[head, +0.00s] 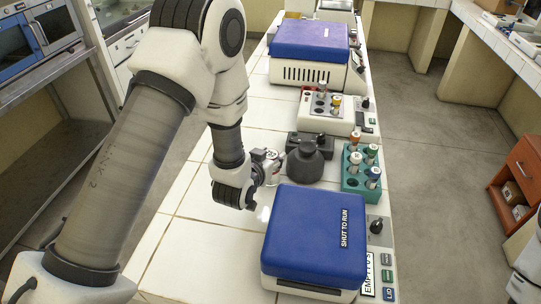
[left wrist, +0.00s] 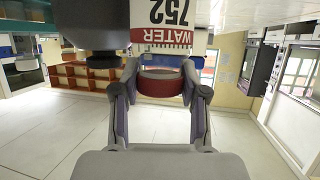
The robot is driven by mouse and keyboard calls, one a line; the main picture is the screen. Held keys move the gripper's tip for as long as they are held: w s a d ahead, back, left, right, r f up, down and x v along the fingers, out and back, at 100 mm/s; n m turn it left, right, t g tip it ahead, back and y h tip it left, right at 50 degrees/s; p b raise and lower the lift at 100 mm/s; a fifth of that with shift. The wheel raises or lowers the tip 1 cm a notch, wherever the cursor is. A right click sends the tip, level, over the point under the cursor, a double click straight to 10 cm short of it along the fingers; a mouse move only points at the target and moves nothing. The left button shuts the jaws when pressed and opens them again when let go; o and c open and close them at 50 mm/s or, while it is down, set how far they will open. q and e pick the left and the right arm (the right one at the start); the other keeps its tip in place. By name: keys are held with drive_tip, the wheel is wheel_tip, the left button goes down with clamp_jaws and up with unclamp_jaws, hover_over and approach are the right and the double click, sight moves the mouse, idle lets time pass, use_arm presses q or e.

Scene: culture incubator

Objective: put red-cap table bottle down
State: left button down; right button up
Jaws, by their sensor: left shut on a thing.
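The table bottle (left wrist: 172,22) is white with a red band and a label reading WATER 752. The label reads upside down in the left wrist view. Its red cap (left wrist: 161,84) sits between the two fingers of my left gripper (left wrist: 161,92), which is shut on it. In the head view the bottle (head: 272,169) shows in part beside my left gripper (head: 260,178), over the white tiled bench (head: 205,250). I cannot tell whether its base touches the bench. My right gripper is not in view.
A dark jar (head: 305,162) stands close to the bottle's right. A green rack (head: 355,184) with several capped tubes is farther right. A blue-lidded machine (head: 315,235) is in front, with another (head: 309,40) at the back. Bare tiles lie in the left foreground.

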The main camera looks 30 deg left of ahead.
use_arm(q)
drive_tip(key=c, duration=0.6)
unclamp_jaws()
drive_tip(key=shift+w+f, duration=0.1)
